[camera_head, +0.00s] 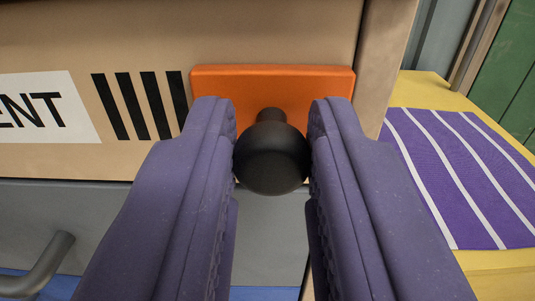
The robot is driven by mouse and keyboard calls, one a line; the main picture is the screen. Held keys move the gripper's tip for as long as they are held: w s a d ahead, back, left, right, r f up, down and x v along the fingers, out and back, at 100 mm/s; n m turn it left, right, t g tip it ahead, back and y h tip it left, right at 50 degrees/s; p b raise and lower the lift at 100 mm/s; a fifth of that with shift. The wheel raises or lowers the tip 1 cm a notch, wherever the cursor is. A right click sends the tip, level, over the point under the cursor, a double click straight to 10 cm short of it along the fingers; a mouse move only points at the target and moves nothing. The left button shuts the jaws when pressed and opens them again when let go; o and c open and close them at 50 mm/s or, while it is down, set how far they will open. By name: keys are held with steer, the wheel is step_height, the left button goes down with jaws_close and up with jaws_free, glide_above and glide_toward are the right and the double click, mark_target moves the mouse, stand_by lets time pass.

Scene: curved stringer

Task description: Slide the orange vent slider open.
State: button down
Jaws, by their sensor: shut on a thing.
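The orange vent slider (215,80) is a flat orange plate on the tan panel, in the upper middle of the view. A black round knob (270,158) sticks out from it toward me. My gripper (272,150) has two purple padded fingers, one on each side of the knob. The fingers are shut on the knob. The lower part of the orange plate is hidden behind the fingers and knob. To the left of the plate are several black vertical bars (139,105) on the panel.
A white label (45,110) ending in "ENT" is at left. A tan upright edge (382,65) stands just right of the slider. A grey handle (45,265) is at lower left. A purple striped mat (455,170) lies on a yellow surface at right.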

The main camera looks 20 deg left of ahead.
steer(key=c, duration=0.9)
jaws_free()
steer(key=shift+d, duration=0.3)
steer(key=shift+a, duration=0.1)
steer(key=p+v, duration=0.2)
steer(key=v, duration=0.5)
steer(key=shift+s, duration=0.35)
